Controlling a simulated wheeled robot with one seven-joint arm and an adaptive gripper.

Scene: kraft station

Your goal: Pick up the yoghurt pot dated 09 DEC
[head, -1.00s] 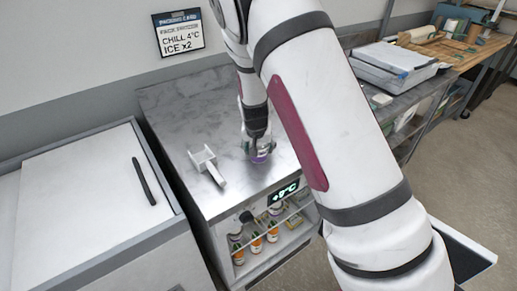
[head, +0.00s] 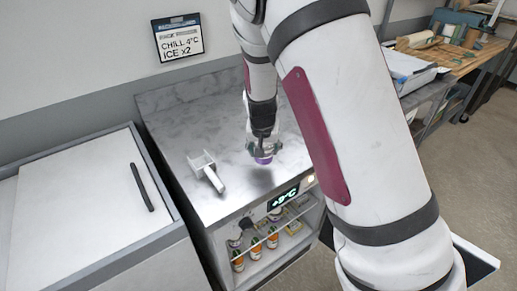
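A small pot with a purple lower part (head: 263,160) is in my gripper (head: 263,150), over the grey marble counter (head: 175,125). My gripper points down and its fingers are closed around the pot. A dark shadow lies on the counter below the pot, and the pot seems to be clear of the surface. The pot is too small in the view for any date to be read. My arm hides the right part of the counter.
A white scoop (head: 206,172) lies on the counter left of the pot. Below is an open-fronted chiller with orange-labelled bottles (head: 255,247) and a +9°C display (head: 283,196). A lidded white chest (head: 80,205) stands at left. A packing card (head: 178,38) hangs on the wall.

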